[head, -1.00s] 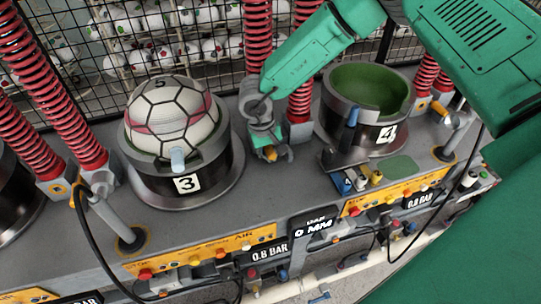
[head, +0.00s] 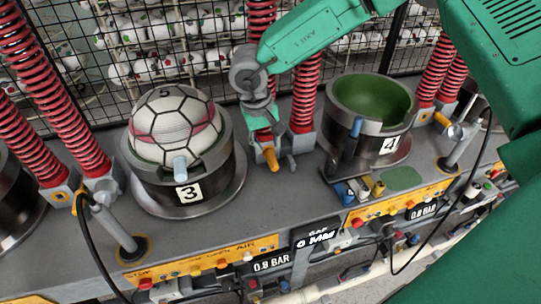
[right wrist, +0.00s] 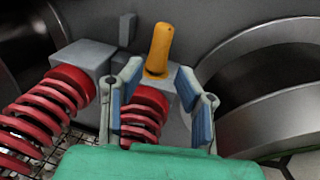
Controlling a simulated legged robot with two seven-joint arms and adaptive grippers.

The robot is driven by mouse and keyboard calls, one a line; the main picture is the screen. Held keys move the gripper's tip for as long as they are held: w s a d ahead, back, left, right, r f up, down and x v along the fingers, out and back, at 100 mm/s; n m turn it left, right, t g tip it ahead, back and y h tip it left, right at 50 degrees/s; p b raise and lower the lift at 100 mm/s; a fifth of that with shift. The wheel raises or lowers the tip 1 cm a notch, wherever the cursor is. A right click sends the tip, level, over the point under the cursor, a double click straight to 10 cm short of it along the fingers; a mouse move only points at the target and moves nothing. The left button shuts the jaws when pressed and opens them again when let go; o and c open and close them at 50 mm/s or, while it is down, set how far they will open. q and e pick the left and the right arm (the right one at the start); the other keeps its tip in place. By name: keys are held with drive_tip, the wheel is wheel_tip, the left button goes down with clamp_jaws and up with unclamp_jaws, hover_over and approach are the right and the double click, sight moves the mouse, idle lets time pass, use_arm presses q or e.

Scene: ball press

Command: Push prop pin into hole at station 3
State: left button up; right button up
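The prop pin (head: 272,160) is an orange rod by the grey spring block to the right of station 3. The right wrist view shows the pin (right wrist: 159,48) sticking up from the block; how deep it sits and its hole are hidden. Station 3 (head: 170,194) is a dark cup labelled 3 holding a white ball (head: 175,127). My right gripper (head: 266,136) is above and behind the pin in the head view. In the right wrist view this gripper (right wrist: 160,80) is open and empty, with the pin beyond its fingertips, between their lines. My left gripper is not in view.
Red springs (head: 303,104) stand close beside my right gripper. Station 4's empty green-lined cup (head: 370,130) stands to the right. Orange control panels (head: 205,262) with hoses run along the front edge. A wire mesh fence (head: 100,75) closes off the back.

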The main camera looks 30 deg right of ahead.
drive_tip(key=shift+s+a+r, duration=0.1)
drive_tip(key=shift+a+r, duration=0.05)
drive_tip(key=shift+r, duration=0.5)
drive_tip(key=shift+a+r, duration=0.15)
drive_tip(key=shift+r, duration=0.45)
drive_tip(key=shift+s+f, duration=0.1)
